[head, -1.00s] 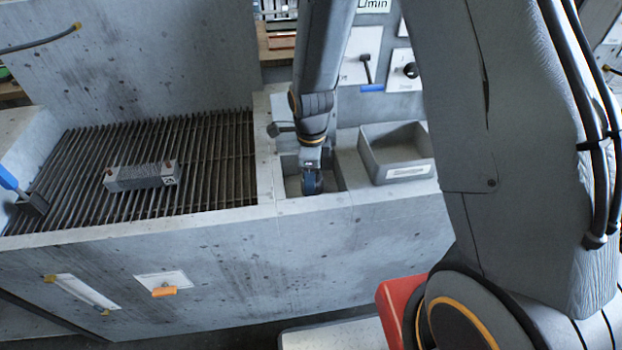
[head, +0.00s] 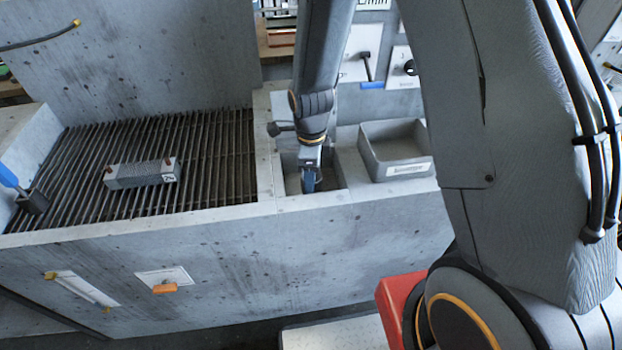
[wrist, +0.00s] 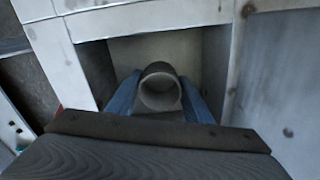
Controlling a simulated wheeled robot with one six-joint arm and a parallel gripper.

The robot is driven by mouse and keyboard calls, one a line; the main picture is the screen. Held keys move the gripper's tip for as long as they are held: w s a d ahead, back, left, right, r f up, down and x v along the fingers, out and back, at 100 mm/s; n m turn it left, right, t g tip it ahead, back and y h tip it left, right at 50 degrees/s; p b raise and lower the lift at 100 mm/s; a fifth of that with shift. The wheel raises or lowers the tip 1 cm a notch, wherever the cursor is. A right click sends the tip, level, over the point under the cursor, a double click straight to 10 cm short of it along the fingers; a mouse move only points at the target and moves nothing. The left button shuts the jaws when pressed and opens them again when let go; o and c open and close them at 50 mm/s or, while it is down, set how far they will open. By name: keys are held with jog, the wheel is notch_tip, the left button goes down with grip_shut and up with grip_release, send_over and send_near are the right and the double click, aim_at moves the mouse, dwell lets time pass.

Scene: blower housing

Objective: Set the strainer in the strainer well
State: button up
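The strainer (wrist: 160,90) is a grey, hollow cylinder with an open round top, seen between the two blue fingers of my gripper (wrist: 160,95) in the wrist view. The fingers appear to press on it from left and right. The strainer well (wrist: 215,70) is a square, pale-walled recess in the concrete, and strainer and fingertips show inside its outline. In the head view my gripper (head: 309,180) points down into the well (head: 332,178). The fingers hide the strainer there. Whether it touches the well floor cannot be told.
A grey open bin (head: 395,158) stands on the ledge right of the well. Concrete rims border the well closely. A blue-handled tool (head: 25,195) leans at far left.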

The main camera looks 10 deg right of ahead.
jog(key=o, duration=0.4)
jog(key=shift+r+b, duration=0.85)
jog(key=shift+r, duration=3.05)
jog(key=shift+s+d+r+n, duration=0.2)
jog(key=shift+d+r+n, duration=0.1)
jog(key=shift+n, duration=0.2)
jog(key=s+d+r+n, duration=0.2)
jog(key=s+d+n, duration=0.1)
jog(key=n, duration=0.3)
jog(key=s+d+r+n+t, duration=0.1)
jog(key=s+d+r+n, duration=0.1)
jog(key=n, duration=0.5)
jog(key=s+d+r+n, duration=0.3)
jog(key=s+d+n, duration=0.1)
jog(key=n, duration=0.3)
jog(key=shift+s+d, duration=0.1)
jog(key=shift+s, duration=0.75)
